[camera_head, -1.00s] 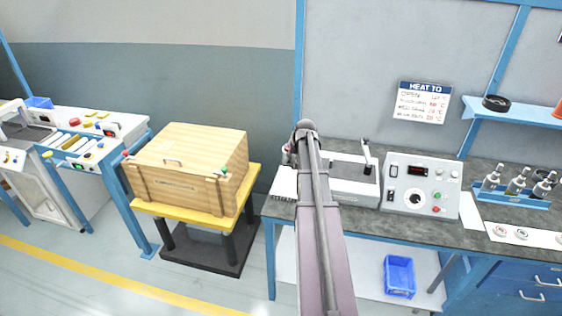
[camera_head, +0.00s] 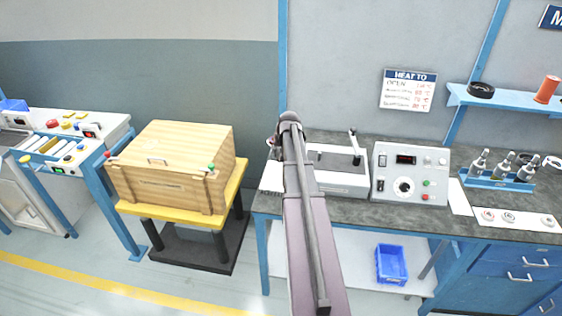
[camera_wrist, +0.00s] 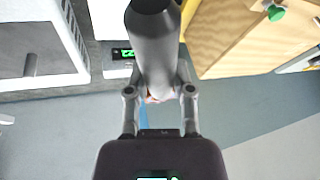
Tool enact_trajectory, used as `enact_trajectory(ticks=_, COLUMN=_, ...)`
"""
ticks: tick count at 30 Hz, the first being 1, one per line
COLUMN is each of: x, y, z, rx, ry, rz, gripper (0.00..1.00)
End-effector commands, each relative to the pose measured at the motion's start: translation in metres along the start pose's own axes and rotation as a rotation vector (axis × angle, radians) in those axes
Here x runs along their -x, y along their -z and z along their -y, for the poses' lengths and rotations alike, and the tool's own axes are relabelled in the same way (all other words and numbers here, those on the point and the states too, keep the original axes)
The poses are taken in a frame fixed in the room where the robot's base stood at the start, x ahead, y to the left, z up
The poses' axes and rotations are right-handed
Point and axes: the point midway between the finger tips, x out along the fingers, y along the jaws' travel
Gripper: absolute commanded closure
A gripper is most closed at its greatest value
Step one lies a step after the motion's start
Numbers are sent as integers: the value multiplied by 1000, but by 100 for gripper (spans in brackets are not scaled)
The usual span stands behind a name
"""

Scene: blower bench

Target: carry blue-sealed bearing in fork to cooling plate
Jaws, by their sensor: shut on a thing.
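My gripper (camera_wrist: 160,92) is in the wrist view, its two fingers closed on a dark grey, round-bodied thing, apparently the fork's handle (camera_wrist: 156,55). In the head view my arm hides the gripper. The blue-sealed bearing cannot be made out in either view; a small reddish patch shows between the fingers. A pale ribbed piece (camera_head: 270,178), possibly the cooling plate, lies at the bench's left end, partly behind my arm. The wrist view shows a small white unit with a green display (camera_wrist: 118,64) on the bench, beyond the fingers.
A wooden crate (camera_head: 175,165) stands on a yellow-topped stand left of the bench (camera_head: 375,213); it is close on the right in the wrist view. A white heater (camera_head: 338,175), a control box (camera_head: 410,174) and a bottle rack (camera_head: 497,180) occupy the bench. Floor shows between bench and stand.

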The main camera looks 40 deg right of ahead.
Motion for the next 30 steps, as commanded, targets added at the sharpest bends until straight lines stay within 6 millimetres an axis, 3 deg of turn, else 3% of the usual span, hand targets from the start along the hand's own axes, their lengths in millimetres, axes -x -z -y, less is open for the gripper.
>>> enact_trajectory(ticks=12, x=-28, y=-21, z=-24, rx=-33, ry=-17, rz=-9, gripper=100)
enact_trajectory(ticks=30, x=-28, y=-23, z=-25, rx=-35, ry=-18, rz=-18, gripper=100)
